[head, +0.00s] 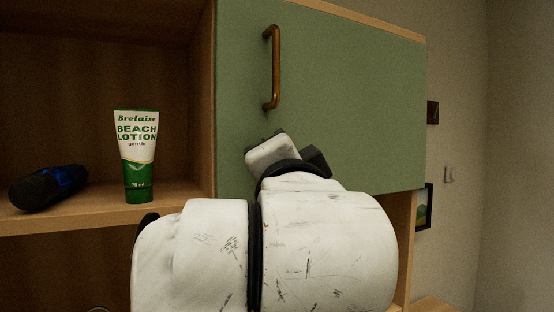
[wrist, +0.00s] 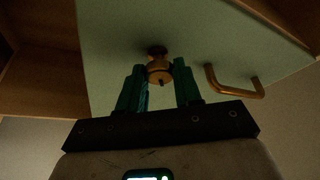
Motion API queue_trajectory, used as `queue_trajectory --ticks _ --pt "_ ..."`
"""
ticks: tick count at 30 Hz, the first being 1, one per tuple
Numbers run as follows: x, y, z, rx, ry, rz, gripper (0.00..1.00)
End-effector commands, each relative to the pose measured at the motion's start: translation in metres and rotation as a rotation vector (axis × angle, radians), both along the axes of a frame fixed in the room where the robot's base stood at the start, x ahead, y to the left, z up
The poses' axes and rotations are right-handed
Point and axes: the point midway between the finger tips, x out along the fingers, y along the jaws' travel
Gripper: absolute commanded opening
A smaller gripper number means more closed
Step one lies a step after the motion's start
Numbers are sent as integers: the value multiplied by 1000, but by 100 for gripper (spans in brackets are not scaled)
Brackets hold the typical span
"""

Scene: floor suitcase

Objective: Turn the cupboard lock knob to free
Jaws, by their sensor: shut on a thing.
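The lock knob (wrist: 158,74) is a small brass-coloured round knob on a dark base on the green cupboard door (wrist: 120,45). A small dark mark shows on its face. My gripper (wrist: 160,82) has two teal fingers, one on each side of the knob, shut on it. In the head view the green door (head: 350,100) is closed, and my white arm hides the knob and the fingertips. A brass bar handle (head: 276,68) is on the door; it also shows right of the gripper in the wrist view (wrist: 232,88).
Left of the door is an open wooden shelf (head: 90,218). On it stand a green and white lotion tube (head: 137,155) and a dark blue bottle (head: 50,187) lying on its side. A wall with a switch (head: 449,174) and small pictures is at the right.

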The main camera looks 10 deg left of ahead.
Motion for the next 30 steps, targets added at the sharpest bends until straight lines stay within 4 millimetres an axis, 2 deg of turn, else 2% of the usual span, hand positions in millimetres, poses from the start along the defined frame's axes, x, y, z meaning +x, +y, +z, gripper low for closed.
queue_trajectory --ticks 15,30 --pt "0 0 1 355 242 0 3" --pt "1 0 0 477 327 -1 3"
